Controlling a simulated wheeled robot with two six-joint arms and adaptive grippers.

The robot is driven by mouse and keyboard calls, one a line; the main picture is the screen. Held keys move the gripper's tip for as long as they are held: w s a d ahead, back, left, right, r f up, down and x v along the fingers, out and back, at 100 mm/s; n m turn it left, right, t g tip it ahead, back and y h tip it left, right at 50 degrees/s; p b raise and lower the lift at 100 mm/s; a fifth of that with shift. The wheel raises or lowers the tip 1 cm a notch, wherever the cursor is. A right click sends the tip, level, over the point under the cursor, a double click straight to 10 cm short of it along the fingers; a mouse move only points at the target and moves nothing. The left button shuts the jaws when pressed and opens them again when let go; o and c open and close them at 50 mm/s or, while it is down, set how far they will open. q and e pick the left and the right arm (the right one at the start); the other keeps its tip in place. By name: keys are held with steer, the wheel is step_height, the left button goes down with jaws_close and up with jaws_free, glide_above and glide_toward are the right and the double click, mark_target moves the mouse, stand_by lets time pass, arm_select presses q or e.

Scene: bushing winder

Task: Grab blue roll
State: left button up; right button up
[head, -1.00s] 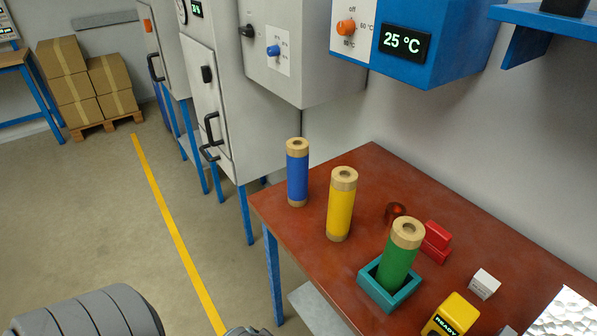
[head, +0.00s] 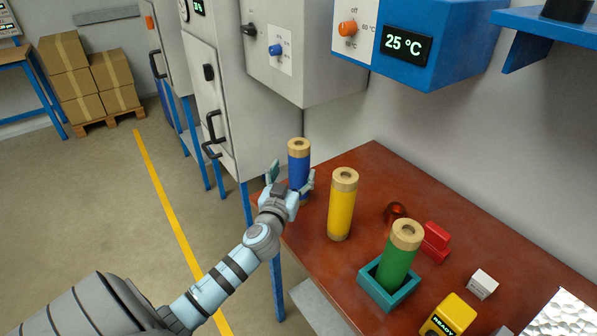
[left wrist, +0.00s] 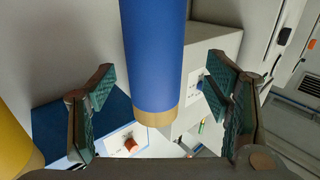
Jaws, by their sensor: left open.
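The blue roll (head: 298,168) stands upright at the far left corner of the red-brown table (head: 330,262), with wooden end caps. My left gripper (head: 291,178) is open in front of it, with the lower part of the roll partly hidden behind the gripper. In the left wrist view the blue roll (left wrist: 154,55) hangs into the picture between the two open fingers of my left gripper (left wrist: 160,95), with visible gaps on both sides. The fingers have green ridged pads. My right gripper is not in view.
A yellow roll (head: 342,207) stands just right of the blue one. A green roll (head: 398,257) stands in a teal holder (head: 373,287). A red block (head: 435,243), a white box (head: 482,284) and a yellow device (head: 450,315) lie further right. Grey cabinets (head: 290,65) stand behind.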

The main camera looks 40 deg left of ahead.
arm_select(q)
steer(key=x, duration=0.4)
steer(key=shift+w+d, duration=0.25)
steer(key=c, duration=1.6)
steer(key=shift+r, duration=0.1)
